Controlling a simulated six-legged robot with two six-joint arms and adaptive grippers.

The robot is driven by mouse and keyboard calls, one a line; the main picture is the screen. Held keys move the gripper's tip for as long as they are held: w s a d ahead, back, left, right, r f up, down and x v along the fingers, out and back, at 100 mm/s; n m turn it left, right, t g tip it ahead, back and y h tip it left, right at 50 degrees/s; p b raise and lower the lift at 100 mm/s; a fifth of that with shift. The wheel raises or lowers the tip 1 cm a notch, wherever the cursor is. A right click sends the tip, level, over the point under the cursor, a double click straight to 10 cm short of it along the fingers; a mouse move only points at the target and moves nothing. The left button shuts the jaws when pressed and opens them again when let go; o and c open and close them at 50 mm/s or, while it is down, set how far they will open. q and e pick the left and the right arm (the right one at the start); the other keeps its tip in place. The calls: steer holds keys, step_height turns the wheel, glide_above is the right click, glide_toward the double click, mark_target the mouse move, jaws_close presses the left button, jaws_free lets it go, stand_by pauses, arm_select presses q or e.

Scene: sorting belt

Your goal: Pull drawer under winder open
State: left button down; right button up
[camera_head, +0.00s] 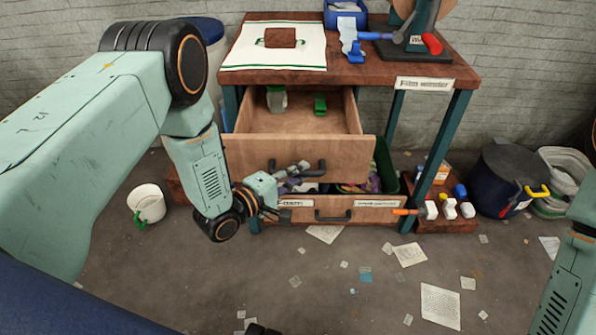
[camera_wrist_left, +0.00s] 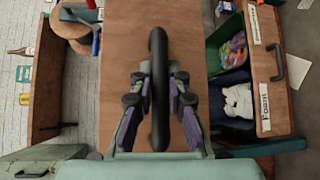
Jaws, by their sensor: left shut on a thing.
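The film winder (camera_head: 418,45), with a red-gripped crank, stands on the bench top (camera_head: 370,72) at the back right. The wooden drawer (camera_head: 240,152) under the bench is pulled out, and its inside shows. In it are a green-and-white item (camera_head: 277,98) and a small green block (camera_head: 320,104). My left gripper (camera_head: 302,172) is at the black handle (camera_head: 320,170) on the drawer front. In the left wrist view its fingers (camera_wrist_left: 160,95) are shut on the handle (camera_wrist_left: 158,48), one on each side. My right arm shows at the right edge; its gripper is out of frame.
Below is a lower wooden front (camera_head: 350,215) with labels and a black handle, with green and dark bins behind it. Paper scraps litter the floor in front, which is otherwise free.

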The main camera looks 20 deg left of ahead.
arm_select(q)
steer(key=c, duration=1.3)
jaws_free()
steer(key=v, duration=1.2)
